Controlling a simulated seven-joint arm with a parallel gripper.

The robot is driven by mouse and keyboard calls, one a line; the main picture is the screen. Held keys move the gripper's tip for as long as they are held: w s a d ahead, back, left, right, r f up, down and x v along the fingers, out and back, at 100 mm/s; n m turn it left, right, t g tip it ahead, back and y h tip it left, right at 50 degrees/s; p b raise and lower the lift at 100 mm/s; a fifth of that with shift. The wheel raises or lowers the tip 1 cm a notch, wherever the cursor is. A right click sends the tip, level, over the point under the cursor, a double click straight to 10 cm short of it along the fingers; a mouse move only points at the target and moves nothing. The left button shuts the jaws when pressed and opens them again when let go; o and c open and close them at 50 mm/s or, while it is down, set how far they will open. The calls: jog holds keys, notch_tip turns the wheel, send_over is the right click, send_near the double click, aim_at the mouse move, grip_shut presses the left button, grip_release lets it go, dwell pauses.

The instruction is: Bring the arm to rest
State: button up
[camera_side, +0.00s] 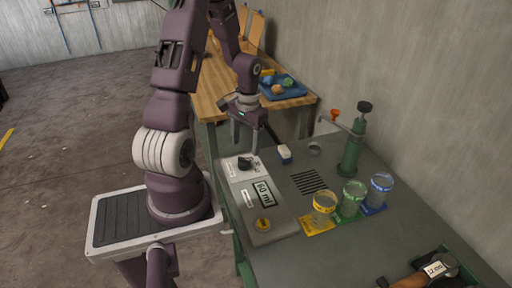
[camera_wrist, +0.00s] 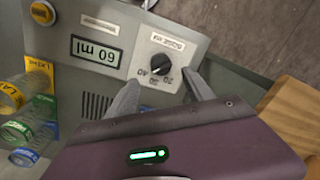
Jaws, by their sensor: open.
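My gripper (camera_side: 244,148) hangs fingers-down just above the black dial knob (camera_side: 245,164) of a grey machine panel. Its two fingers are apart with nothing between them. In the wrist view the open fingers (camera_wrist: 161,78) stand on either side of the knob (camera_wrist: 160,66); I cannot tell whether they touch it.
Yellow (camera_side: 325,203), green (camera_side: 352,196) and blue (camera_side: 380,189) glass containers stand right of the panel on matching mats. A green press (camera_side: 352,150) stands behind. A wooden-handled tool (camera_side: 410,281) lies front right. A wooden table (camera_side: 211,85) holds a blue tray (camera_side: 290,95).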

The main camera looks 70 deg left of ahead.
jog(key=w+d+r+m+t+y, duration=0.2)
jog(key=w+d+r+m, duration=0.1)
jog(key=d+r, duration=0.95)
jog(key=s+d+r+m+t+h, duration=0.1)
jog(key=s+d+r+t, duration=0.1)
jog(key=s+d+r, duration=0.2)
jog(key=s+d+r+m+t+h, duration=0.1)
jog(key=s+d+r, duration=0.4)
jog(key=d, duration=0.5)
jog(key=shift+s+r+m+t+h, duration=0.3)
jog(key=shift+r+m+t, duration=0.2)
jog(key=shift+r+m, duration=0.3)
